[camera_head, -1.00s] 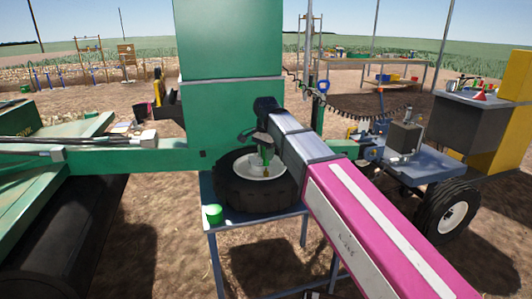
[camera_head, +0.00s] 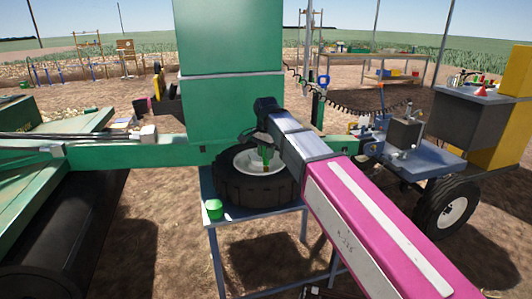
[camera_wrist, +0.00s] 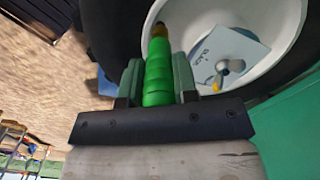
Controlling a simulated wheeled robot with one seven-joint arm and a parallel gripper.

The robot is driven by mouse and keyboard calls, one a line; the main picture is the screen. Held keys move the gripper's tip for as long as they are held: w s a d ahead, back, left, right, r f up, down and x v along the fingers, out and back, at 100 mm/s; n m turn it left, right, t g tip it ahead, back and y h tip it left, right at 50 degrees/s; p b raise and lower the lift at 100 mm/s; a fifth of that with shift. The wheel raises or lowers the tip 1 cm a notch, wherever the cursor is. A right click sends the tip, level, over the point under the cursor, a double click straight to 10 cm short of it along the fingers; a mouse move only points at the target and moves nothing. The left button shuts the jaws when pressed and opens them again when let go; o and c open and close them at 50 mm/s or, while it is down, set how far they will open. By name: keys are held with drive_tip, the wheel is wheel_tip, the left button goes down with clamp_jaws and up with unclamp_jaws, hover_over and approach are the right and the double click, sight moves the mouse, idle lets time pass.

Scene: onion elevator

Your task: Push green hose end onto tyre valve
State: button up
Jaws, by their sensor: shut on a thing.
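The green hose end (camera_wrist: 158,72) sits between the two finger pads of my gripper (camera_wrist: 158,80), and the jaws are shut on it. Its brass-coloured tip (camera_wrist: 160,30) points toward the white wheel rim (camera_wrist: 276,45); I cannot tell whether it touches a valve. The tyre (camera_head: 256,192) lies flat on a stand, with its white rim facing up. In the head view the green hose end (camera_head: 266,156) and my gripper (camera_head: 264,150) are over the rim. The tyre valve cannot be made out clearly.
Inside the rim are a pale card (camera_wrist: 250,48) with writing and a grey winged part (camera_wrist: 230,67) with a yellow tip. A green cup (camera_head: 214,209) stands at the stand's front left corner. A green machine panel (camera_head: 230,105) rises behind the tyre. A coiled hose (camera_head: 350,110) hangs at right.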

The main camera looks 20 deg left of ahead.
drive_tip(key=shift+f, duration=0.6)
idle(0.5)
drive_tip(key=o, duration=1.4)
drive_tip(key=shift+o, duration=0.2)
drive_tip(key=shift+r, duration=0.1)
drive_tip(key=shift+r, duration=3.45)
